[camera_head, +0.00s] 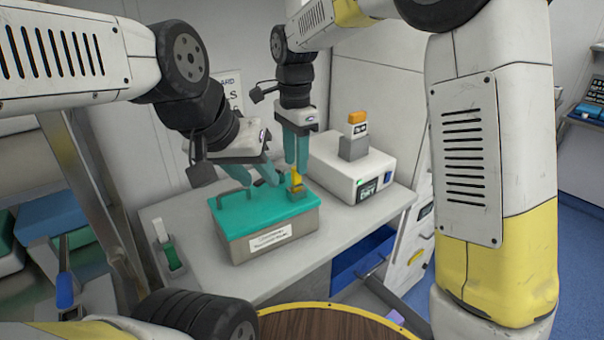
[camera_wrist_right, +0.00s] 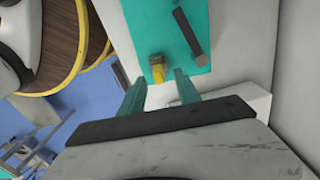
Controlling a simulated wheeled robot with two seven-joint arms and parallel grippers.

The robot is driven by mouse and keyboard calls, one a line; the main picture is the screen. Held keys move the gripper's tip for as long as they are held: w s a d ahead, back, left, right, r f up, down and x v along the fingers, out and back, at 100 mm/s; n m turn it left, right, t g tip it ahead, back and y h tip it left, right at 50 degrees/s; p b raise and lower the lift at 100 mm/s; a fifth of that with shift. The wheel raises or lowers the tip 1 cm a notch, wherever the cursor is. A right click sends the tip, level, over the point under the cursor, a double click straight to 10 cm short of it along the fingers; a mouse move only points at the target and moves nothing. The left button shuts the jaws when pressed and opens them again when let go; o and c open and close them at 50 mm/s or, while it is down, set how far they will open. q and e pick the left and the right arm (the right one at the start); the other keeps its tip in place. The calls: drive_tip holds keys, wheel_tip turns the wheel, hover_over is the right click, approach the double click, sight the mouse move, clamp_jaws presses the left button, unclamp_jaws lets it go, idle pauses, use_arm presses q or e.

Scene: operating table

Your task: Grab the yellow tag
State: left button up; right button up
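The yellow tag (camera_head: 296,180) is at the right end of the teal lid (camera_head: 258,207) of a grey box (camera_head: 270,243) with a white label. The tag also shows in the right wrist view (camera_wrist_right: 158,73). My right gripper (camera_head: 296,165) points down just above the tag, open and empty. In the right wrist view its two teal fingertips (camera_wrist_right: 160,74) stand apart, one on each side of the tag. I cannot tell whether they touch it. My left gripper (camera_head: 258,178) is open and empty over the lid's back left part, near the grey handle (camera_wrist_right: 188,33).
A white device (camera_head: 340,173) with a small display and an orange-topped part (camera_head: 355,130) stands right of the box, close to my right gripper. A small green-and-white item (camera_head: 170,255) is at the table's left. The white table (camera_head: 350,222) is clear in front of the device.

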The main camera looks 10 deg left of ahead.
sight(296, 183)
wheel_tip(296, 183, down, 4)
drive_tip(key=shift+r, duration=0.15)
drive_tip(key=shift+d, duration=0.1)
clamp_jaws()
